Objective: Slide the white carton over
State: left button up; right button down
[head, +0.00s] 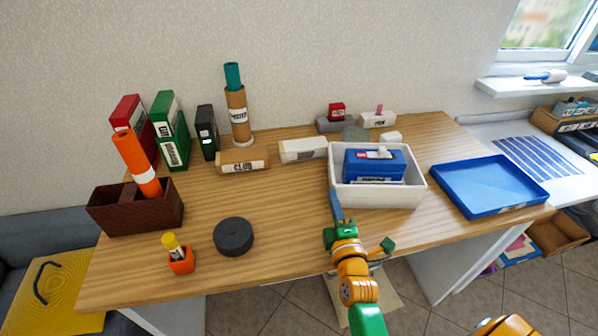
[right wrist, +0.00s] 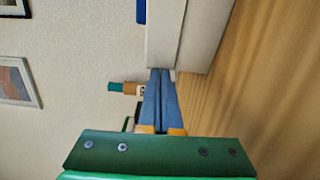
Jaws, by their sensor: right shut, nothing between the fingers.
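A white carton (head: 303,150) lies flat at the back middle of the table, left of a white bin (head: 376,196). My right gripper (head: 336,205) is shut and empty by the bin's front left corner, in front of the carton and apart from it. In the right wrist view, its blue fingers (right wrist: 161,100) are pressed together. Their tips are close to a white wall (right wrist: 190,40), which appears to be the bin; whether they touch it I cannot tell. My left gripper is not in view.
A blue box (head: 375,165) sits in the bin. A tan block labelled CLUB (head: 243,162) lies left of the carton. A black disc (head: 233,237) and a blue tray (head: 489,187) are on the table. Table space in front of the carton is clear.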

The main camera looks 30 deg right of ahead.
aim_at(330, 174)
jog(key=x, duration=0.9)
jog(key=shift+s+d+b, duration=0.1)
jog(key=shift+d+b, duration=0.25)
jog(key=shift+b, duration=0.05)
jog(key=s+d, duration=0.1)
jog(key=s+d+p, duration=0.1)
jog(key=shift+d+r, duration=0.15)
jog(key=shift+d, duration=0.1)
jog(key=shift+s+d, duration=0.1)
jog(key=shift+d, duration=0.05)
dwell(0.6)
